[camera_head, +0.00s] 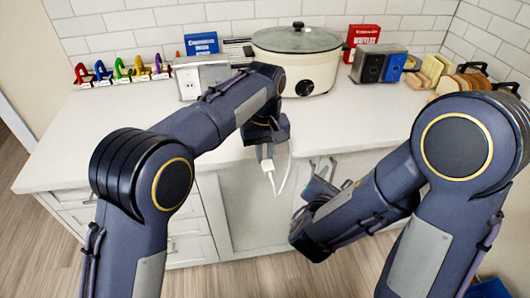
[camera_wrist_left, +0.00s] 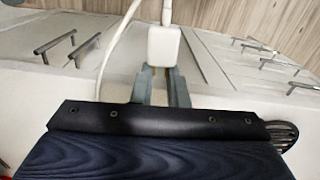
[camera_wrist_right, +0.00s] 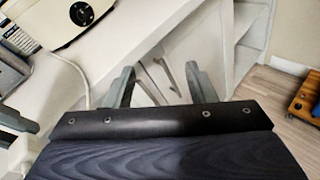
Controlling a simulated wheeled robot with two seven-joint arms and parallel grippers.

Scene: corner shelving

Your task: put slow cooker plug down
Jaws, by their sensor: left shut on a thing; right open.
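The slow cooker (camera_head: 312,68) is cream with a dark glass lid and stands at the back of the white counter; part of it also shows in the right wrist view (camera_wrist_right: 82,14). My left gripper (camera_head: 267,152) hangs just off the counter's front edge, pointing down. It is shut on the white plug (camera_wrist_left: 164,46), whose white cord (camera_head: 287,172) hangs in a loop in front of the cabinet. In the left wrist view the plug sits at the fingertips. My right gripper (camera_wrist_right: 160,76) is open and empty, low in front of the cabinets and right of the plug.
The white counter (camera_head: 120,130) has clear room at front left and centre. Cabinet handles (camera_wrist_left: 53,44) project below.

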